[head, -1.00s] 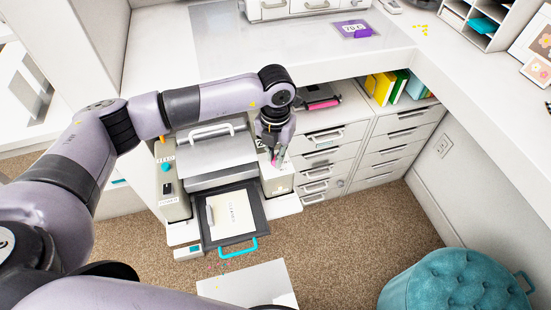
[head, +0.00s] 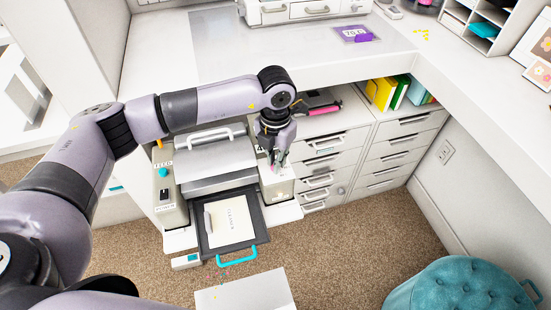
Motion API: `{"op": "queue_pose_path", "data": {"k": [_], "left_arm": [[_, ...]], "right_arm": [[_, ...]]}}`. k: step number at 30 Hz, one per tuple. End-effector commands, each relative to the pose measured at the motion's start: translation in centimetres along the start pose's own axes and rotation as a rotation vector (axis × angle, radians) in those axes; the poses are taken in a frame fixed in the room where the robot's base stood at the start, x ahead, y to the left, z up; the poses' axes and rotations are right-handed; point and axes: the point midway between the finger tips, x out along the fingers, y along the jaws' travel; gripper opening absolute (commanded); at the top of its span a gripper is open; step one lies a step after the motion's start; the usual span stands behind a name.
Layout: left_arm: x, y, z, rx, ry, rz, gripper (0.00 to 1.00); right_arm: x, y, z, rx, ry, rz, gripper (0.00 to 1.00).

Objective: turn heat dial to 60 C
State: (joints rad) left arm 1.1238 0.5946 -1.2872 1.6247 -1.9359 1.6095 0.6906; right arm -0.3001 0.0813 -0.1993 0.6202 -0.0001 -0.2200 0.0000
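The grey-white press machine (head: 218,160) stands under the counter. Its left block carries a teal knob marked FEED (head: 163,172) and a dark switch marked POWER (head: 164,194). My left gripper (head: 275,164) points down at the top of the machine's right block (head: 279,185). Small pink or red parts show at its fingertips. The heat dial cannot be made out; the gripper may hide it. Whether the fingers touch or hold anything is too small to tell. My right gripper is out of view.
A dark tray (head: 205,238) with a cream sheet and a cyan handle sticks out of the machine's front. White drawers (head: 396,155) stand to the right. A purple holder (head: 365,37) with a card lies on the counter. A teal tufted stool (head: 460,285) is at lower right.

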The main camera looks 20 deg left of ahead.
Motion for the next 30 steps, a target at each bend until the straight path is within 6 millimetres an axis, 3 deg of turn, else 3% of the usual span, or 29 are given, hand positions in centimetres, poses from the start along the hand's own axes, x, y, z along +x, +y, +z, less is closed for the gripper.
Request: {"op": "queue_pose_path", "data": {"k": [8, 19, 23, 30], "left_arm": [[0.0, 0.0, 0.0, -0.001, 0.000, 0.000, 0.30], [-0.5, 0.0, 0.0, -0.001, -0.001, 0.000, 0.30], [-2.2, 0.0, 0.1, -0.002, -0.004, 0.001, 0.30], [-7.4, 0.0, 0.1, -0.001, -0.005, 0.000, 0.30]], "right_arm": [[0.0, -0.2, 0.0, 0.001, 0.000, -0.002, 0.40], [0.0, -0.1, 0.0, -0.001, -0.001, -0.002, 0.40], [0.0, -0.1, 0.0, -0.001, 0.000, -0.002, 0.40], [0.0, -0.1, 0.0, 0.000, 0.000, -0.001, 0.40]]}}
